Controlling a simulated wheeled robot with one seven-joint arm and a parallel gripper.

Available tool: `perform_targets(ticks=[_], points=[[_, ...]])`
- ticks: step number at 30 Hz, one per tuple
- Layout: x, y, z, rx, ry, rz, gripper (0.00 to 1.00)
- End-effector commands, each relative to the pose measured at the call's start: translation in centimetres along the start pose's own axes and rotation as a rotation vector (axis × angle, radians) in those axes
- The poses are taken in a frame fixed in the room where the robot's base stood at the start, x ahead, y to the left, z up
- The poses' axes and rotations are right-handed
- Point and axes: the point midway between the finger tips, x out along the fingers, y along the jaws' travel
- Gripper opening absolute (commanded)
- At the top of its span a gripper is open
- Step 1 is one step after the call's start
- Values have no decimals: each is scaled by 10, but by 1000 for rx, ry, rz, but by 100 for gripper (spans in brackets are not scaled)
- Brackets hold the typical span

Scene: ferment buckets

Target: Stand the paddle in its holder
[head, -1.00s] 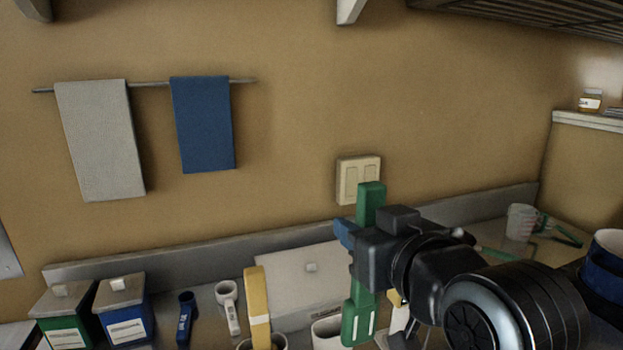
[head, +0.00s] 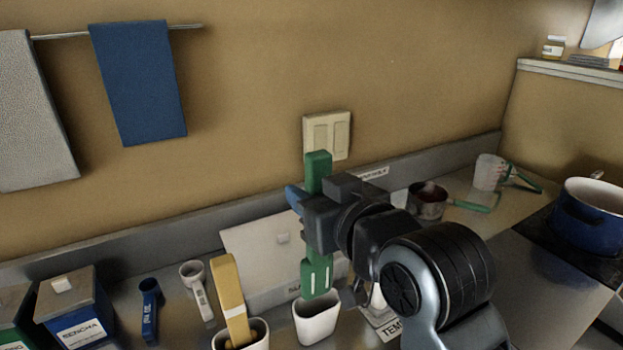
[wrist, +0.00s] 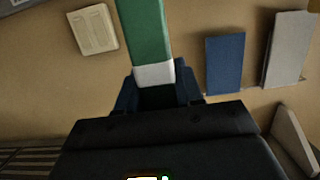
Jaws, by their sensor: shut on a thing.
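A green paddle (head: 317,277) is held upright in my gripper (head: 303,203), which is shut around its middle. In the wrist view the paddle (wrist: 145,35) shows a white band at the blue fingertips of my gripper (wrist: 157,92). In the head view its lower end, marked with white stripes, is at the mouth of a white holder (head: 317,322). I cannot tell whether that end is inside the mouth or just behind or above it. Another white holder (head: 252,336) to the left has a yellow paddle (head: 230,295) standing in it.
A blue scoop (head: 149,305), a white scoop (head: 197,285) and a labelled blue box (head: 78,308) stand to the left. A pale flat lid or board (head: 262,250) is behind the holders. A steel pot (head: 427,200), a measuring jug (head: 489,172) and a blue pot (head: 592,215) are at right.

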Motion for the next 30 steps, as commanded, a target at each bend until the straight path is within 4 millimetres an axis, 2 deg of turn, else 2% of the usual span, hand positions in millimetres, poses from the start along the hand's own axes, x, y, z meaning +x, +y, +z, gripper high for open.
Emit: perform_targets(ticks=[18, 30], points=[[11, 0, 54, 0, 0, 0, 0], [16, 0, 78, 0, 0, 0, 0]])
